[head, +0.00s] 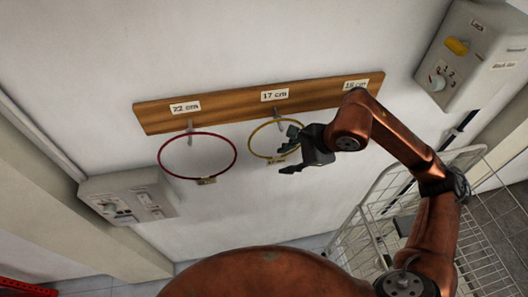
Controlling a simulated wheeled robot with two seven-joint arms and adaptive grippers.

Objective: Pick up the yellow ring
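The yellow ring (252,138) hangs from a hook on the wooden board (225,108), under the label "17 cm". A small tag (276,161) sits at its lower right edge. My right gripper (284,158) is at the ring's right side, with its fingers spread apart and pointing left. The fingers overlap the ring's right edge in the picture and hide part of it. I cannot tell whether they touch the ring. My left gripper is not in view.
A red ring (161,148) hangs to the left under "22 cm". A third label (355,85) is partly hidden by my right arm. Grey control boxes (128,197) and (480,50) are on the wall. A white wire cart (352,235) stands at the lower right.

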